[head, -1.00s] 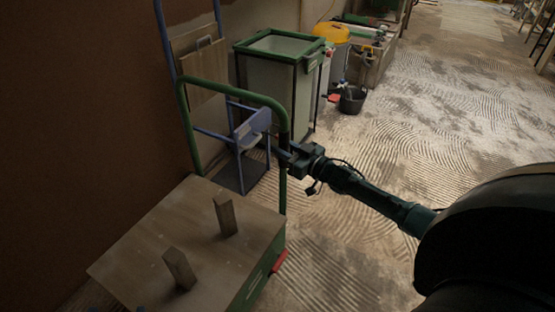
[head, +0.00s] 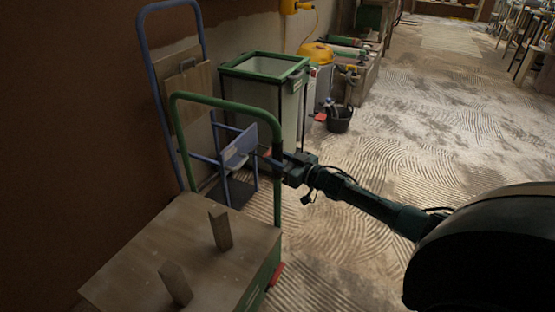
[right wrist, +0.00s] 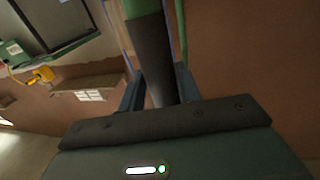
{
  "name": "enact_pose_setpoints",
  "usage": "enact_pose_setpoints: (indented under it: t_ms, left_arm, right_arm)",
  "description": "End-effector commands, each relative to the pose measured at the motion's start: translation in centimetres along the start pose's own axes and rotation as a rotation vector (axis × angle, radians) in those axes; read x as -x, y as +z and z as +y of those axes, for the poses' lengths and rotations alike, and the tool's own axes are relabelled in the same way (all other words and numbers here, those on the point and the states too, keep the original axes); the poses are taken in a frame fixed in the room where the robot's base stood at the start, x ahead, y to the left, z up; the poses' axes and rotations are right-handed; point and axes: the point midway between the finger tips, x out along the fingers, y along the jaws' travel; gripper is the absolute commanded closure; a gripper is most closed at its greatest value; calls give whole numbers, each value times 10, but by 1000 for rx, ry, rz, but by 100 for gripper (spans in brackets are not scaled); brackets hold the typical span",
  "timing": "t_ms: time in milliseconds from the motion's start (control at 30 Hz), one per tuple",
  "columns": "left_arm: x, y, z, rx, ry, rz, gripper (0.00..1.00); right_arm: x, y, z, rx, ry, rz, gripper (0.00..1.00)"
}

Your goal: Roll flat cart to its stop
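The flat cart (head: 165,245) has a brown wooden deck and a green hoop handle (head: 215,100), and stands at the lower left of the head view beside the brown wall. Two wooden blocks stand on its deck, one (head: 220,230) tilted slightly, the other (head: 174,284) leaning more. My right gripper (head: 279,166) is at the dark sleeve on the handle's right post. In the right wrist view its fingers lie on both sides of this dark sleeve (right wrist: 152,60) and look closed on it. My left gripper is not in view. I cannot make out a stop.
A blue-framed trolley (head: 150,70) stands against the wall just beyond the cart. Behind it are a green-rimmed bin (head: 265,67), a yellow-lidded container (head: 315,54) and a black bucket (head: 339,120). The ridged, plaster-streaked floor to the right is open.

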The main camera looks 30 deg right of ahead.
Motion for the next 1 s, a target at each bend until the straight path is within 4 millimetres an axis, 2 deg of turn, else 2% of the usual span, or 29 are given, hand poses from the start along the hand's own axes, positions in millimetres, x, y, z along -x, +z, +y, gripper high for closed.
enact_pose_setpoints:
  t_ms: [33, 200, 433, 567, 667, 1000]
  left_arm:
    - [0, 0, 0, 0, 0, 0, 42]
    - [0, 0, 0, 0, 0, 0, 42]
    - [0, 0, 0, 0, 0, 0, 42]
    - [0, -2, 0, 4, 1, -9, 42]
    - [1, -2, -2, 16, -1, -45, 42]
    - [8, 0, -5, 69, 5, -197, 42]
  right_arm:
    - [0, -3, 6, 2, 12, 1, 66]
    - [0, -2, 4, 2, 8, 2, 52]
    - [0, -2, 2, 1, 4, 2, 52]
    - [8, -2, 2, 1, 3, 0, 52]
    - [22, -2, 2, -1, 3, -2, 52]
    - [92, -3, 2, 0, 5, -3, 52]
